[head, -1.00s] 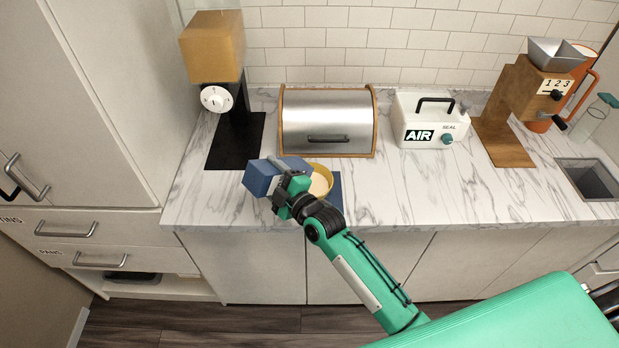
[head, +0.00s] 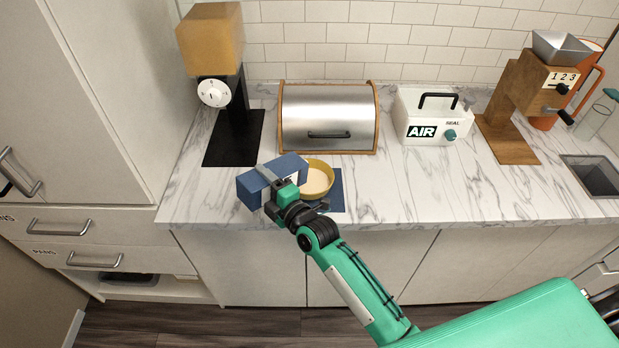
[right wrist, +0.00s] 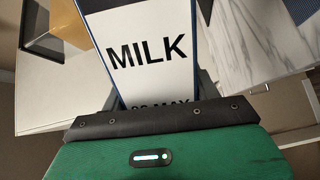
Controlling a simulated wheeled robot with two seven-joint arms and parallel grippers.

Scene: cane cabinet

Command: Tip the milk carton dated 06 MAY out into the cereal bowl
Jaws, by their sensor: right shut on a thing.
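The blue milk carton (head: 256,185) is in my right gripper (head: 280,188), which is shut on it above the counter's front edge. In the head view the carton looks tilted over, its long side running toward the bowl. In the right wrist view its white label (right wrist: 150,52) reads MILK. A date line below ends in MAY; its lower part is hidden by the gripper. The yellow cereal bowl (head: 321,192) sits just right of the carton, with pale contents showing. I see no milk flowing. My left gripper is out of view.
The bowl stands on a dark blue mat (head: 337,203). Behind are a bread box (head: 328,110) and a black-based machine (head: 232,145) with a white dial. A white AIR SEAL box (head: 430,115) and a wooden grinder (head: 510,120) stand to the right. Counter right of the mat is clear.

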